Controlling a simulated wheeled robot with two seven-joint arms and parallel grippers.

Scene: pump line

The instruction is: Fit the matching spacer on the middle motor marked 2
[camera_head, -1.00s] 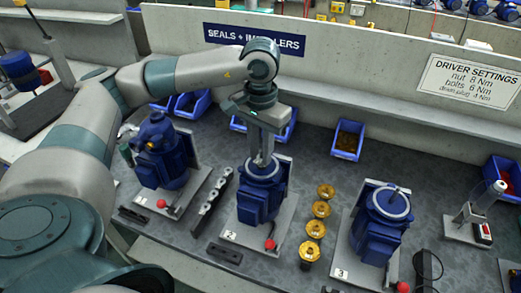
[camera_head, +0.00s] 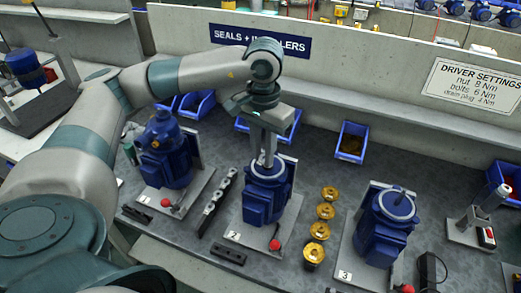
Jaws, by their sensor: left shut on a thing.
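The middle blue motor (camera_head: 264,200) stands upright on a light plate marked 2, with a grey round top. My left gripper (camera_head: 266,160) points straight down over this top. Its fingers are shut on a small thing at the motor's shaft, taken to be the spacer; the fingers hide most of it. I cannot tell whether it is seated on the motor. A dark rack with several grey metal pieces (camera_head: 217,204) lies to the left of the motor. My right gripper is not in view.
Blue motors stand on the left (camera_head: 166,157) and, marked 3, on the right (camera_head: 384,228). Several brass parts (camera_head: 325,210) line up between motors 2 and 3. A blue bin (camera_head: 350,143) stands behind. A red knob (camera_head: 274,244) sits on the middle plate.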

